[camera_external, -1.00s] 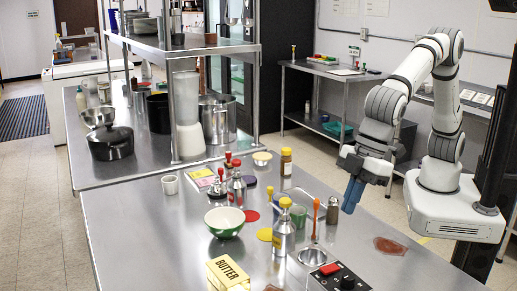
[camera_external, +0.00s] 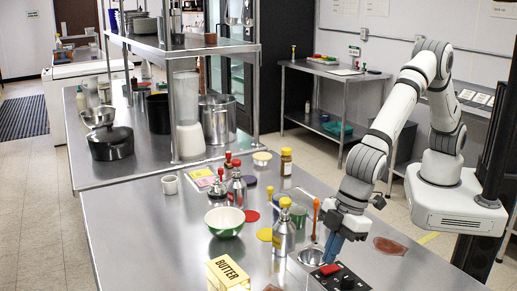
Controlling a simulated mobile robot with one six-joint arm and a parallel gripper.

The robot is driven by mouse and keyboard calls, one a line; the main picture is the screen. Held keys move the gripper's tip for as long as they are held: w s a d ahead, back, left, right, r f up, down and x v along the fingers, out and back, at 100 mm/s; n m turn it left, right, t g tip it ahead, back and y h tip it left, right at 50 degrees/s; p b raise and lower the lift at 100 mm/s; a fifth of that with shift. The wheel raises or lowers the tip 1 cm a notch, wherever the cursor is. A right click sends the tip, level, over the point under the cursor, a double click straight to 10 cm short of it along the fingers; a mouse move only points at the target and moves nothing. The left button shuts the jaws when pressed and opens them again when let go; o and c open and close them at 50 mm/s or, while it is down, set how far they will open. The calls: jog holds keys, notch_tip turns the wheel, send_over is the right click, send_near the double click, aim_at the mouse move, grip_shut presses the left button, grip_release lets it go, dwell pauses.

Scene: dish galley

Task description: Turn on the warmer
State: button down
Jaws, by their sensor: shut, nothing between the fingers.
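A black control box (camera_external: 322,281) lies at the front edge of the steel counter, with a red rocker switch (camera_external: 330,269) and a dark knob (camera_external: 347,283) on top. I take it to be the warmer's control. A round metal well (camera_external: 312,257) is set in the counter just behind it. My gripper (camera_external: 329,260) is shut and empty, with its blue fingers pointing down close above the red switch. I cannot tell whether the fingertips touch the switch, nor which way the switch is set.
A steel bottle with a yellow cap (camera_external: 284,234) and an orange-handled tool (camera_external: 315,217) stand left of my gripper. A butter box (camera_external: 228,275), a green bowl (camera_external: 225,222) and a reddish-brown patch (camera_external: 390,246) lie on the counter (camera_external: 150,240). The counter's left front is clear.

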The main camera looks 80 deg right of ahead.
jog(key=shift+a+f, duration=0.1)
jog(key=shift+f, duration=0.7)
jog(key=shift+w, duration=0.1)
jog(key=shift+p, duration=0.45)
jog(key=shift+w+f+g+h, duration=0.1)
jog(key=shift+f+g+h, duration=0.15)
jog(key=shift+g+h, duration=0.05)
jog(key=shift+f, duration=0.1)
jog(key=shift+s+d+b, duration=0.5)
jog(key=shift+s+d, duration=0.05)
jog(key=shift+s, duration=0.1)
